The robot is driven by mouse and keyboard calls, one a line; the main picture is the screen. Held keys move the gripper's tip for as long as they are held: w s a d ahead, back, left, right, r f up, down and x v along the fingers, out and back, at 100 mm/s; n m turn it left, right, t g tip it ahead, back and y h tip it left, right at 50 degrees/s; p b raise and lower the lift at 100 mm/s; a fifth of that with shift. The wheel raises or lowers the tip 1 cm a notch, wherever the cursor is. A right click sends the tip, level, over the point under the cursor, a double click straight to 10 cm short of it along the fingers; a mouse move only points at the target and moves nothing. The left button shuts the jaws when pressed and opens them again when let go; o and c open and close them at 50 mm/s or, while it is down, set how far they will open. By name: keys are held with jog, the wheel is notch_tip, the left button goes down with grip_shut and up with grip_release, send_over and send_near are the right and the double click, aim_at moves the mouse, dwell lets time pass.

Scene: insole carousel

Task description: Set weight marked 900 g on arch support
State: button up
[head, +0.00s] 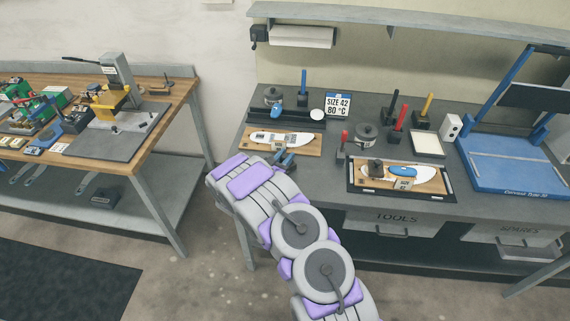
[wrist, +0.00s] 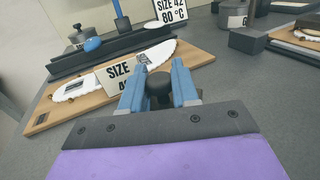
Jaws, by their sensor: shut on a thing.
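My gripper (head: 285,160) is at the front edge of the left wooden board (head: 305,150). In the wrist view its blue fingers (wrist: 160,85) close on a dark round-topped piece (wrist: 160,88), which looks like a weight's knob; no mark shows on it. A white insole (head: 283,138) lies on that board behind a size card (wrist: 121,76). On the right board (head: 435,183) lies another white insole with a blue arch pad (head: 403,172), and a dark block (head: 375,168) sits at its left end. No 900 g mark is readable.
A grey pot-like thing (head: 273,95) stands behind the left board, and another (head: 365,133) stands right of it. Red, black and yellow upright tools stand behind the right board. A blue frame (head: 515,165) fills the bench's right end. Grey bench shows between the boards.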

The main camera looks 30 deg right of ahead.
jog(key=shift+c, duration=0.7)
jog(key=shift+a, duration=0.25)
grip_shut()
jog(key=shift+a, duration=0.1)
jog(key=shift+r, duration=0.2)
